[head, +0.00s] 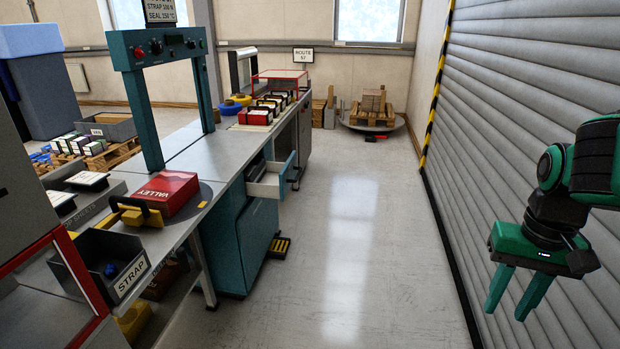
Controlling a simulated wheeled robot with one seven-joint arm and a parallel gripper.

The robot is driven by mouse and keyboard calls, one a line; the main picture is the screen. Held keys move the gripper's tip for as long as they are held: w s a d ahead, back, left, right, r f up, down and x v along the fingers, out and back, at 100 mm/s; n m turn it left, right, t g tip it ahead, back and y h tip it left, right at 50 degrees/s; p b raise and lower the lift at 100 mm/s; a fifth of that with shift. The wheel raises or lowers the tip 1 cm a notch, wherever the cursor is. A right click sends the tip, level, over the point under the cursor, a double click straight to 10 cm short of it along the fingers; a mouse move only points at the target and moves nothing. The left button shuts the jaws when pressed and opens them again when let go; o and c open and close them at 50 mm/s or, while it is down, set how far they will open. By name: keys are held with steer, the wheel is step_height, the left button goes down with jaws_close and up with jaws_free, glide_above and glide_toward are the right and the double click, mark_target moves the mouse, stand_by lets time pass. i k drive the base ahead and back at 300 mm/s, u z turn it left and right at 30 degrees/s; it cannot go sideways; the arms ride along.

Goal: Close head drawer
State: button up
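My gripper (514,301) hangs at the right, in front of the grey shutter. Its two green fingers are spread and nothing is between them. It is far to the right of the drawer and apart from it.
The bench (205,158) carries a teal strapping frame (140,85), a red box (166,193) and a black STRAP bin (100,265). A pedal (280,246) lies on the floor below the drawer. The aisle floor (345,250) is clear. A ribbed shutter (530,100) bounds the right; a pallet (372,115) stands at the far end.

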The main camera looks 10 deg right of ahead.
mark_target(262, 177)
steer(key=z, duration=0.3)
steer(key=i, duration=1.65)
steer(key=z, duration=1.1)
steer(key=k, duration=0.85)
steer(key=u, duration=0.85)
